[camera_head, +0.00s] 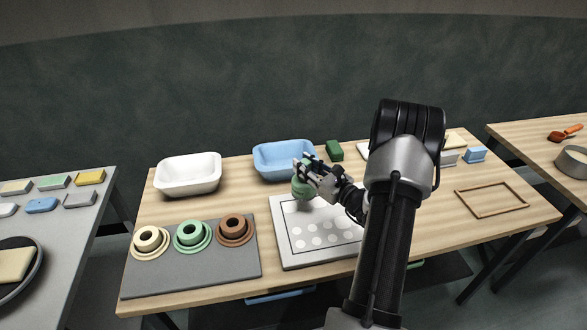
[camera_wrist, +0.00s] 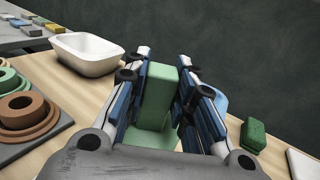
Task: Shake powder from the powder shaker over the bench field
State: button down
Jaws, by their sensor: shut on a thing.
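My gripper (camera_head: 306,170) is shut on a green object, which I take to be the powder shaker (camera_head: 301,188). In the wrist view the shaker (camera_wrist: 158,92) shows as a pale green block between the two blue-padded fingers. It is held over the back left part of a white board (camera_head: 297,262). A thin dark outline on the board encloses a field (camera_head: 309,217) with several pale round spots. My arm hides the board's right part. No falling powder can be made out.
A white basin (camera_head: 188,175) and a blue basin (camera_head: 283,158) stand behind. A grey mat (camera_head: 190,281) with cream, green and brown ringed pieces lies left. A green block (camera_head: 334,150) stands behind the board. An empty wooden frame (camera_head: 492,212) lies at right.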

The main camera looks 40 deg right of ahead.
jog(key=s+d+b, duration=0.1)
jog(key=s+d, duration=0.5)
jog(key=d, duration=0.4)
jog(key=s+d+b, duration=0.2)
jog(key=s+d, duration=0.4)
jog(key=d, duration=0.4)
jog(key=shift+s, duration=0.15)
jog(key=shift+s+r, duration=0.1)
jog(key=s+a, duration=0.1)
jog(key=s, duration=0.1)
jog(key=s+a+p, duration=0.1)
jog(key=s, duration=0.1)
jog(key=shift+a, duration=0.35)
jog(key=w+a+p, duration=0.2)
jog(key=w+a, duration=0.6)
jog(key=a, duration=0.5)
jog(key=w+a+p, duration=0.2)
jog(key=w+a, duration=0.6)
jog(key=a, duration=0.5)
jog(key=shift+a+p, duration=0.2)
jog(key=shift+p, duration=0.15)
jog(key=shift+w, duration=0.1)
